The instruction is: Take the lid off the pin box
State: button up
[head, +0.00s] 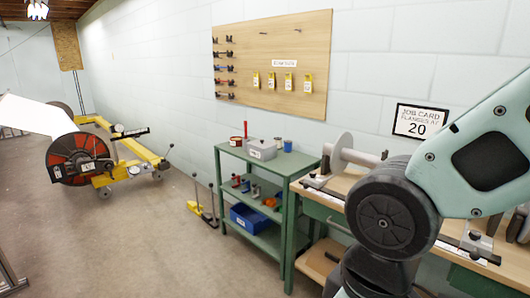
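A small grey box (261,153), which looks like the pin box, stands on the top shelf of the green cart (285,171). It has a pale label on its front that is too small to read. Its top looks closed by a grey lid (262,143) with a small knob. My arm fills the right side of the view, to the right of the cart and nearer to me. My gripper is out of view.
A red-handled tool (246,130) and blue cups (287,146) stand by the box. A workbench (336,187) with a grey disc (343,153) adjoins the cart's right. A blue bin (247,218) sits low. Floor (150,235) left of the cart is mostly clear.

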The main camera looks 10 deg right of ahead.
aim_at(261, 144)
jog(key=i+u, duration=0.35)
jog(key=i, duration=0.4)
jog(key=i+u, duration=0.4)
jog(key=i, duration=1.5)
jog(key=i+j+z, duration=0.1)
jog(key=i+z, duration=0.2)
jog(key=z, duration=0.15)
jog(key=i+j+z, duration=0.15)
jog(key=z, duration=0.35)
jog(key=i+j+z, duration=0.3)
jog(key=z, duration=0.15)
jog(key=i+j+z, duration=0.1)
jog(key=z, duration=0.3)
jog(key=i+j+z, duration=0.25)
jog(key=z, duration=0.15)
jog(key=i+j+z, duration=0.25)
jog(key=z, duration=0.15)
jog(key=i+j+z, duration=0.15)
jog(key=j+z, duration=0.25)
jog(key=l, duration=0.1)
